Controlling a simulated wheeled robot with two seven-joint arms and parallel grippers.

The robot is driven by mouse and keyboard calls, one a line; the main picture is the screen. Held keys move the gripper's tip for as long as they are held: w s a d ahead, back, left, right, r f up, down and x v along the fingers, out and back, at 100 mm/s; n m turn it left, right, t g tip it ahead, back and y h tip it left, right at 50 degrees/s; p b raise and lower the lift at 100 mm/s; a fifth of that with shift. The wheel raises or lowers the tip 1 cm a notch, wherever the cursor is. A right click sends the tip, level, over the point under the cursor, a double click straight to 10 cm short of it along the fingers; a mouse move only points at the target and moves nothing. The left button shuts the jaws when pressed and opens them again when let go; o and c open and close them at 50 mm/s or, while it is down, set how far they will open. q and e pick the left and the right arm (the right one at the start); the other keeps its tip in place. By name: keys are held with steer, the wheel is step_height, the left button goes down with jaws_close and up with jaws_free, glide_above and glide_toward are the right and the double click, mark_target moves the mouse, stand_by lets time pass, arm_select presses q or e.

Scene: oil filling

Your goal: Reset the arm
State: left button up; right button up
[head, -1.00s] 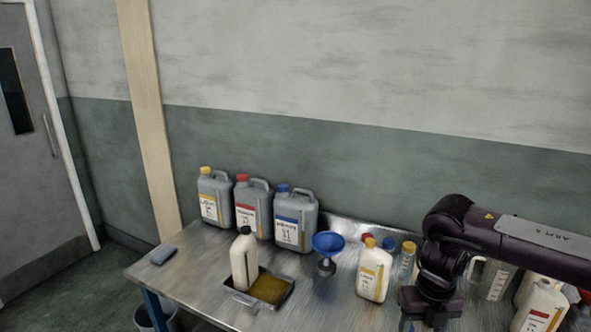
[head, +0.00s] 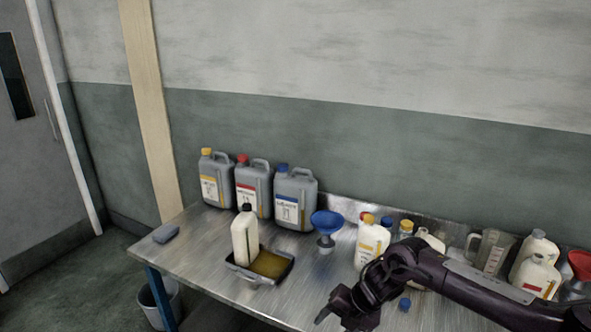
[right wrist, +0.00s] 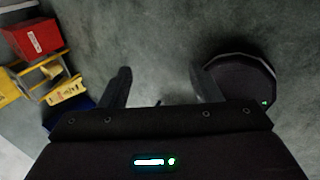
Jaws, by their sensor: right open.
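My right gripper (head: 340,308) is at the front edge of the metal workbench (head: 205,240) in the head view, low in the picture. In the right wrist view its two fingers (right wrist: 160,88) are spread wide, with only floor seen between them. It holds nothing. My right arm comes in from the right, bent at the wrist, in front of the bottles on the bench's right half and hiding parts of them. My left gripper does not show.
Grey jerrycans (head: 295,190), a blue funnel (head: 327,224), and a tray (head: 284,277) with a white bottle (head: 245,238) stand on the bench. White bottles (head: 371,241), a clear jug (head: 489,252) and a red funnel (head: 579,265) stand right. A red box (right wrist: 32,38) is near the floor.

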steer(key=w+a+f+m+t+y+b, duration=0.15)
steer(key=a+f+m, duration=0.3)
steer(key=f, duration=0.45)
steer(key=s+d+f+m+t+b, duration=0.1)
steer(key=s+f+m, duration=0.2)
steer(key=f+m, duration=0.35)
steer(key=s+d+f+m+t+b, duration=0.1)
steer(key=s+d+f+m, duration=0.15)
steer(key=f, duration=0.75)
steer(key=s+d+f+m+t+b, duration=0.1)
steer(key=s+f+m, duration=0.2)
steer(key=f+m, duration=0.35)
steer(key=s+d+f+m+g+h, duration=0.1)
steer(key=s+d+f+m+h, duration=0.1)
steer(key=s+f, duration=0.5)
steer(key=s+d+f+m+g+h+b, duration=0.1)
steer(key=s+d+f+m, duration=0.3)
steer(key=s, duration=1.5)
steer(key=s+d+f+m+g+h+b, duration=0.1)
steer(key=s+d+f+m+g+h, duration=0.2)
steer(key=s+d+f, duration=0.4)
steer(key=s+f+h, duration=0.1)
steer(key=s+f, duration=0.3)
steer(key=s, duration=0.3)
steer(key=shift+d+f+m, duration=0.2)
steer(key=shift+d+m, duration=0.2)
steer(key=shift+s, duration=0.1)
